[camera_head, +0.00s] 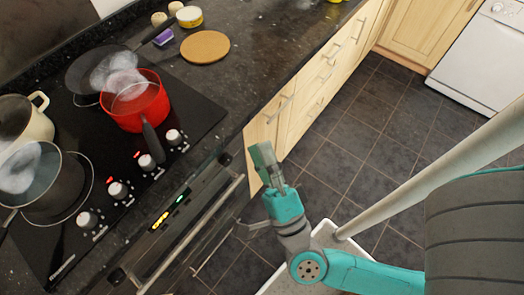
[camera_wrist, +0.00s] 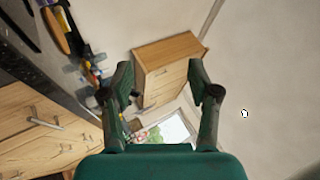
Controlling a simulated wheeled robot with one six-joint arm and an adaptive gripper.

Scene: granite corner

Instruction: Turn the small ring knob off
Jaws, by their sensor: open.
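A black hob (camera_head: 190,107) is at the left in the head view, with a row of white knobs along its front edge: a first knob (camera_head: 86,219), a second knob (camera_head: 118,190), a third knob (camera_head: 147,162) and a fourth knob (camera_head: 173,137). Red lights glow beside the second and third knobs. I cannot tell which knob serves the small ring. My gripper (camera_head: 264,158) is open and empty, to the right of the knobs and apart from them, in front of the counter. In the wrist view its two fingers (camera_wrist: 160,78) are spread, with no knob between them.
On the hob stand a red pot (camera_head: 138,106), its handle reaching toward the knobs, a dark pot (camera_head: 55,200), a cream pot (camera_head: 40,122) and a frying pan (camera_head: 85,73). Whitish steam hangs over several. An oven handle (camera_head: 190,235) juts out below.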

